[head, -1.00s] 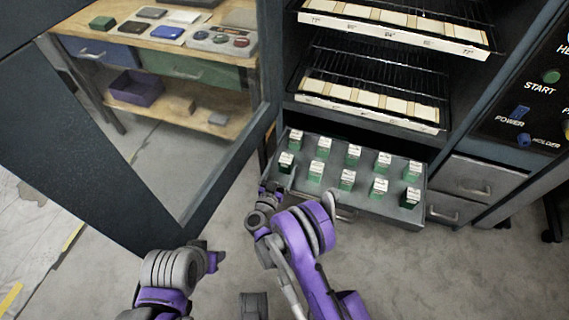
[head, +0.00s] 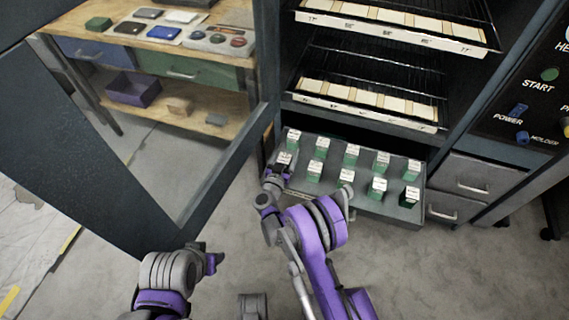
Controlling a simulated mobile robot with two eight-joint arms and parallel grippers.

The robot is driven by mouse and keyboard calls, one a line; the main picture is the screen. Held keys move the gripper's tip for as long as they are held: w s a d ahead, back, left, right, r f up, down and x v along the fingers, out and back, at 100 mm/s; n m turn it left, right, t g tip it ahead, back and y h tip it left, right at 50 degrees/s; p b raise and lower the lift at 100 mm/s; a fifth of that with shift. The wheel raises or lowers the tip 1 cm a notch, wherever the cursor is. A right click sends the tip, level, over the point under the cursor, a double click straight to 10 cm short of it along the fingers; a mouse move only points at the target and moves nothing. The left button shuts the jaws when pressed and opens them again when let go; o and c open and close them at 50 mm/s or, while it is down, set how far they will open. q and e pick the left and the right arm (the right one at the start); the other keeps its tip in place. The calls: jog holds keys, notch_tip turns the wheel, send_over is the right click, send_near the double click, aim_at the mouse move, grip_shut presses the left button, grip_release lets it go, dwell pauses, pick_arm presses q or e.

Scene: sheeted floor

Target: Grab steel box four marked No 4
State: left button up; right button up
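Several small green boxes with white tops stand in two rows in an open grey drawer (head: 330,196). Their markings are too small to read, so I cannot tell which is No 4. My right gripper (head: 279,172) is at the drawer's left end, right at the leftmost front-row box (head: 284,158). It partly covers that box, and I cannot tell whether its fingers touch or close on it. My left gripper (head: 208,256) is low at the left, away from the drawer, with its fingers not clearly visible.
Wire shelves (head: 370,107) with pale blocks sit above the drawer. A dark-framed open door (head: 232,165) stands close to the left of my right arm. A wooden workbench (head: 180,40) is behind it. A control panel (head: 530,100) is at the right. The floor in front is clear.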

grip_shut()
